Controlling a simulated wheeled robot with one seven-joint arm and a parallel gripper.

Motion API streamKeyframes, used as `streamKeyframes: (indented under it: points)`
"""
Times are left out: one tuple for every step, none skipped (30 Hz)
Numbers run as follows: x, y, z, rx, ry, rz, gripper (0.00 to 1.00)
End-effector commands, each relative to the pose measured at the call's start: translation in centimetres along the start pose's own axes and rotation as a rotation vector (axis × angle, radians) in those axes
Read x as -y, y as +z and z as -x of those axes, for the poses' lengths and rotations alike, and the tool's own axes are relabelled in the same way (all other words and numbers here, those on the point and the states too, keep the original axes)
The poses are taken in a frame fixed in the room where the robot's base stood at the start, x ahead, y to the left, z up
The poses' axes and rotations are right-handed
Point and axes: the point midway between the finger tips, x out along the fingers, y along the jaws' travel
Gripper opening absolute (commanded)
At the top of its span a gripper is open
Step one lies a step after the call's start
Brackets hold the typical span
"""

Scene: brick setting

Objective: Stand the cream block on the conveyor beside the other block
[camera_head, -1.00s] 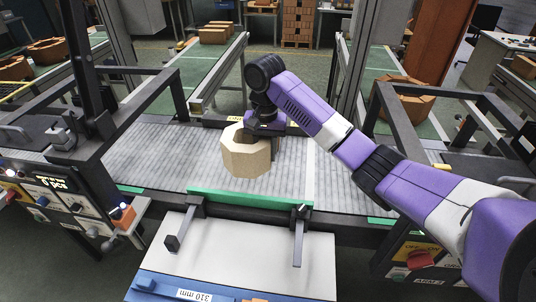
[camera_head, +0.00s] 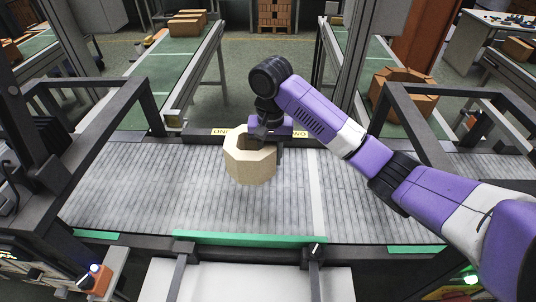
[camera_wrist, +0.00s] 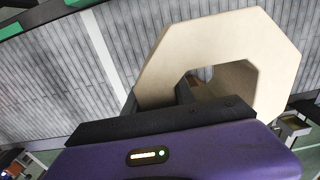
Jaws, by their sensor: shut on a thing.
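The cream block (camera_head: 250,166) is a thick octagonal ring with a central hole. My gripper (camera_head: 266,138) is shut on its wall at the back right side. In the wrist view the block (camera_wrist: 172,45) fills the upper right, and a dark finger of my gripper (camera_wrist: 180,92) reaches into its hole. The block is over the middle of the grey slatted conveyor (camera_head: 130,185), left of a pale cross stripe. I cannot tell whether it touches the surface. I see no second block on this conveyor.
A green guard strip (camera_head: 250,239) runs along the conveyor's near edge. Dark metal frames (camera_head: 112,125) stand at left and right. A yellow sign strip (camera_head: 205,133) is at the far edge. The slats left of the block and right of the stripe are clear.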

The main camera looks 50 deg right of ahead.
Motion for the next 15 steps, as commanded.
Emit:
streamKeyframes:
  points:
    - [0.1,0.1,-1.4,0.003,-0.004,-0.001,0.0]
    - [0.1,0.1,-2.1,0.002,-0.003,0.0,0.0]
    - [0.1,0.1,-3.0,0.002,-0.005,-0.001,0.0]
    - [0.1,0.1,-3.5,0.0,-0.004,0.0,0.0]
    - [0.1,0.1,-4.2,0.002,-0.004,0.0,0.0]
    - [0.1,0.1,-5.0,0.001,-0.003,-0.001,0.0]
    - [0.1,0.1,-5.7,0.001,-0.004,0.0,0.0]
    - [0.1,0.1,-6.3,0.001,-0.004,-0.001,0.0]
    - [0.1,0.0,-7.0,0.0,-0.003,0.0,0.0]
    - [0.1,0.1,-7.6,0.0,-0.003,0.0,0.0]
    - [0.0,0.0,-7.7,0.0,-0.002,-0.001,0.0]
    - [0.0,0.0,-8.3,0.0,-0.001,-0.001,0.0]
    - [-0.1,-0.1,-8.7,-0.001,0.0,-0.002,0.0]
    - [-0.1,-0.1,-9.1,-0.002,-0.001,-0.002,0.0]
    - [-0.1,-0.1,-9.6,-0.002,-0.001,-0.002,0.0]
